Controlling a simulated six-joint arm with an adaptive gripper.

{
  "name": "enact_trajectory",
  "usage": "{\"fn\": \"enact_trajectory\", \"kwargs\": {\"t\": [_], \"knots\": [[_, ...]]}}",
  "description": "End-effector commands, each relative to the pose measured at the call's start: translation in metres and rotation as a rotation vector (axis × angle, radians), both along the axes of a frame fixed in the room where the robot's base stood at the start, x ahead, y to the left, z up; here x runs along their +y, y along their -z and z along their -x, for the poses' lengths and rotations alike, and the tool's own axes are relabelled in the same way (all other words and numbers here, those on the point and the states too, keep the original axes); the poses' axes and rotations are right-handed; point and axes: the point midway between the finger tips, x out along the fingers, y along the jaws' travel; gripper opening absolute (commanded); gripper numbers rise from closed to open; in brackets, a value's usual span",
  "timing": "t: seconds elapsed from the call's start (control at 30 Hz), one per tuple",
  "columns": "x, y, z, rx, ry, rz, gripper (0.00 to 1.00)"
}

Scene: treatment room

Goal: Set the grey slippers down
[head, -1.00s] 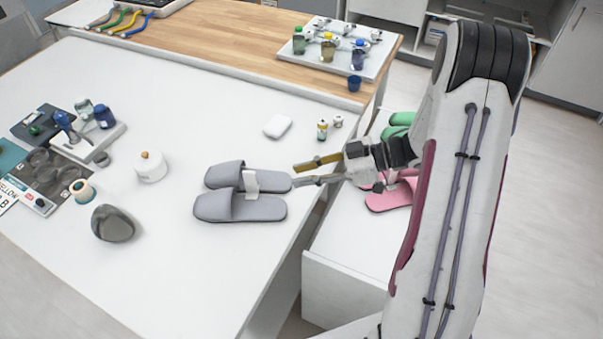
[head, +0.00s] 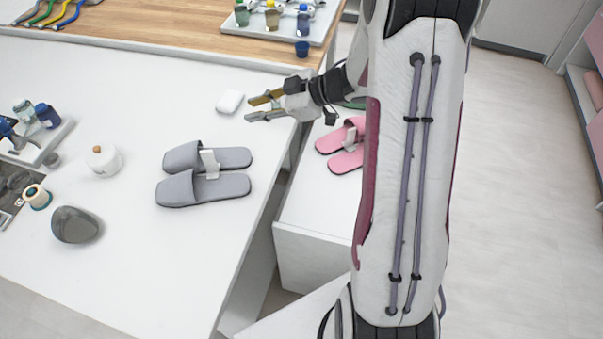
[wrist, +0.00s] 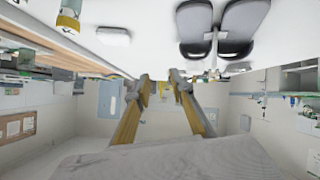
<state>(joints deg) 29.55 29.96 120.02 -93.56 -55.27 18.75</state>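The grey slippers (head: 205,172) lie side by side on the white table, joined by a white band (head: 209,163). They also show at the top of the wrist view (wrist: 222,25), which is upside down. My gripper (head: 257,107) is above the table near its right edge, up and to the right of the slippers in the head view and apart from them. Its two fingers are spread with nothing between them, as the wrist view also shows (wrist: 159,80).
A white block (head: 230,102) lies near my gripper. A white lidded jar (head: 103,160) and a dark grey rounded object (head: 75,225) stand left of the slippers. Pink slippers (head: 343,146) rest on a lower white surface to the right. The table front is clear.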

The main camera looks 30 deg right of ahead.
Motion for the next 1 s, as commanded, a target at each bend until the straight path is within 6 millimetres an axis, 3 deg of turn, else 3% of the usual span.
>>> {"fn": "enact_trajectory", "kwargs": {"t": [0.2, 0.47, 0.77, 1.0], "knots": [[-0.018, -0.044, -0.024, -0.064, 0.175, 0.13, 0.23], [-0.042, -0.095, -0.029, -0.102, 0.391, 0.236, 0.23], [-0.062, -0.147, -0.002, -0.097, 0.627, 0.296, 0.23], [-0.068, -0.174, 0.039, -0.046, 0.794, 0.296, 0.23]]}}
